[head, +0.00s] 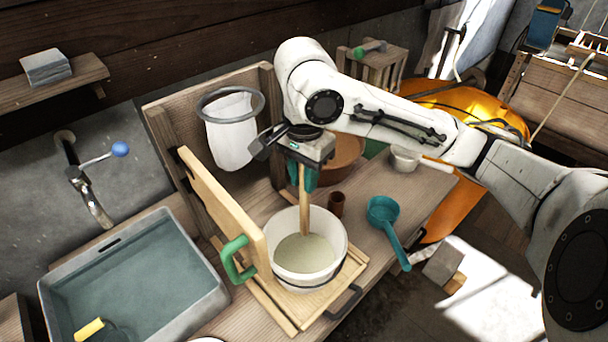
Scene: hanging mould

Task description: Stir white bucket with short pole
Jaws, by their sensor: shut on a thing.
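The white bucket (332,236) stands upright on a wooden tray on the bench and holds a pale, greenish-cream mix (304,254). My gripper (303,177) is above the bucket, pointing down, with its teal fingers shut on the short wooden pole (305,208). The pole is near upright. Its lower end is down inside the bucket at the mix, and its tip is hidden there. My gripper stays clear above the bucket's rim.
A hinged wooden board with a green handle (235,260) stands close left of the bucket. A white bag on a ring (231,135) hangs behind. A brown cup (337,204) and teal ladle (385,216) lie right. A water-filled sink (140,275) is left.

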